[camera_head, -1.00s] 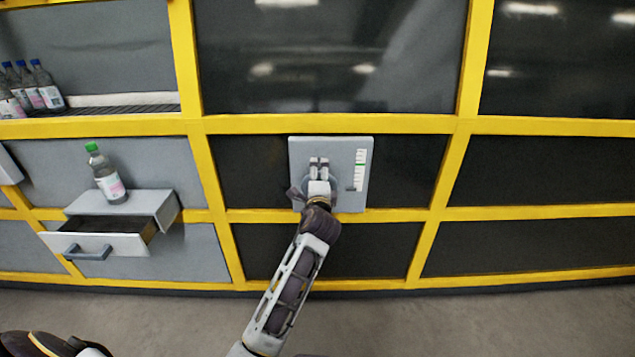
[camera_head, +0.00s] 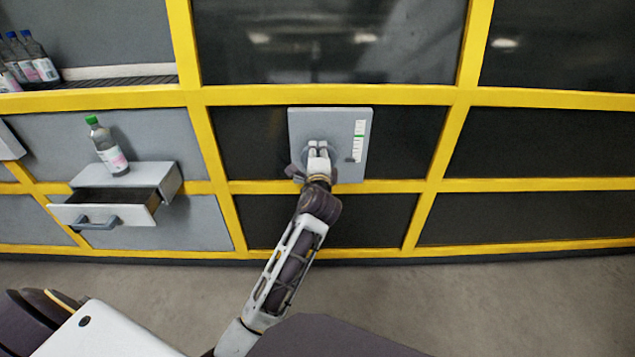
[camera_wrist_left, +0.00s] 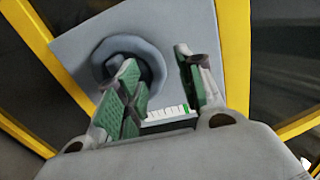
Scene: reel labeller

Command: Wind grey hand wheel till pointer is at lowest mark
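The grey hand wheel (camera_head: 304,157) is on a light grey panel (camera_head: 300,122), mostly hidden behind my left gripper in the head view. In the left wrist view the round wheel (camera_wrist_left: 108,50) shows behind one finger. My left gripper (camera_head: 318,147) is in front of the wheel; its green-padded fingers (camera_wrist_left: 162,82) stand apart with nothing seen between them. Whether they touch the wheel I cannot tell. A white upright scale (camera_head: 359,128) with a green mark is right of the wheel. A small dark pointer (camera_head: 350,160) sits near the scale's lower end. My right gripper is out of view.
Yellow frame bars (camera_head: 330,186) surround the dark panels. At left, an open drawer (camera_head: 85,214) sticks out, with a green-capped bottle (camera_head: 110,152) on its housing. Several bottles (camera_head: 38,62) stand on a shelf at upper left. The floor (camera_head: 500,290) is clear at right.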

